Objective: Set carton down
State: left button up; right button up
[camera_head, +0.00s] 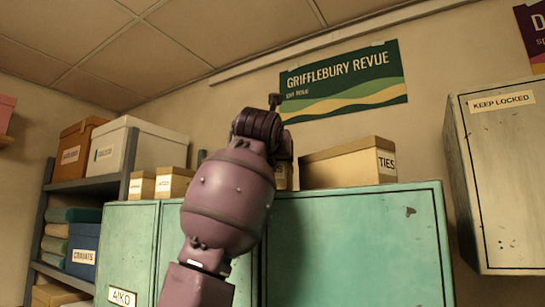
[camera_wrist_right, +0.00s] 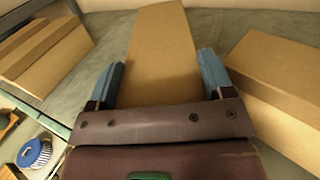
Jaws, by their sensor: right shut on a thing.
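In the right wrist view my right gripper (camera_wrist_right: 162,66) is shut on a plain tan carton (camera_wrist_right: 162,35), with one blue finger on each side of it. The carton is over the grey-green cabinet top (camera_wrist_right: 218,28); whether its underside touches the top I cannot tell. In the head view my purple right arm reaches up to the top of the teal cabinet (camera_head: 352,245) and hides most of the gripper. A small tan patch, perhaps the held carton (camera_head: 284,178), shows just right of the wrist. My left gripper is in neither view.
A carton labelled TIES (camera_head: 345,163) stands to the right on the cabinet, and two small cartons (camera_head: 157,184) stand to the left. A grey shelf unit with boxes (camera_head: 50,180) is at far left. A wall cabinet marked KEEP LOCKED (camera_head: 505,180) is at right.

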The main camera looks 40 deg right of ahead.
jog(key=shift+f, duration=0.3)
jog(key=shift+s, duration=0.1)
jog(key=shift+f, duration=0.1)
jog(key=shift+f, duration=0.15)
jog(key=o, duration=0.8)
